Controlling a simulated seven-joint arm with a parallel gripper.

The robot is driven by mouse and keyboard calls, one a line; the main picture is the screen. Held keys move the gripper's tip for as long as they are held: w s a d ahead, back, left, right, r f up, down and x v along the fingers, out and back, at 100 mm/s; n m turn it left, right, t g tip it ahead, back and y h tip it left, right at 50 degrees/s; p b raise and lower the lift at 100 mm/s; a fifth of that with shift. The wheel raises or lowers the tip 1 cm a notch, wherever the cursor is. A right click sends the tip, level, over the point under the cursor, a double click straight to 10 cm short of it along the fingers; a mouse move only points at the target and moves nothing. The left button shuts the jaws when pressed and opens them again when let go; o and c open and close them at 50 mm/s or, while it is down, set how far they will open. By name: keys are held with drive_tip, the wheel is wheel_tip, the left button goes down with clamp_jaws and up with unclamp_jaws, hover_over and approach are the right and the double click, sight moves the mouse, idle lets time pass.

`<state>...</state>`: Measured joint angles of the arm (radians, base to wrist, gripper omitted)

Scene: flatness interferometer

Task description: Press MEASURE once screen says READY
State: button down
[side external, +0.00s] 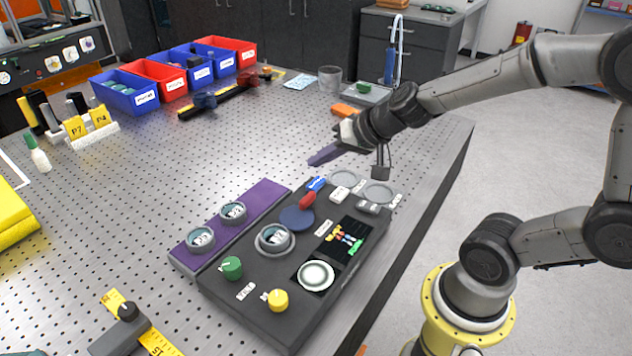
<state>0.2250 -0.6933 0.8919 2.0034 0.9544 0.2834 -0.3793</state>
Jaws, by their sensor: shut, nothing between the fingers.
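The dark grey instrument (245,305) lies on the perforated table. Its top has a small dark screen (346,238) with red, yellow, blue and green marks; I cannot read any word on it. A pale round display (315,276) sits in front of the screen. A green knob (231,268), a yellow knob (278,300), a white block-like key (340,194) and a grey one (368,208) are on the panel. Their labels are too small to read, so I cannot tell which is MEASURE. My gripper (322,155) is shut and empty, above and behind the instrument's far end, touching no control.
A purple plate (262,196) with two ringed round pieces (201,239) (232,212) adjoins the instrument's left side. A ringed piece (275,238) sits on the panel. Red and blue bins (125,98) stand at the back. A glass beaker (330,78) stands behind my gripper.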

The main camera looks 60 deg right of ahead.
sight(321, 190)
drive_tip(key=shift+f, duration=1.2)
drive_tip(key=shift+f, duration=0.15)
idle(1.2)
drive_tip(key=shift+f, duration=0.3)
drive_tip(key=shift+f, duration=0.5)
idle(0.8)
drive_tip(key=shift+r, duration=0.9)
drive_tip(key=shift+r, duration=2.5)
idle(0.5)
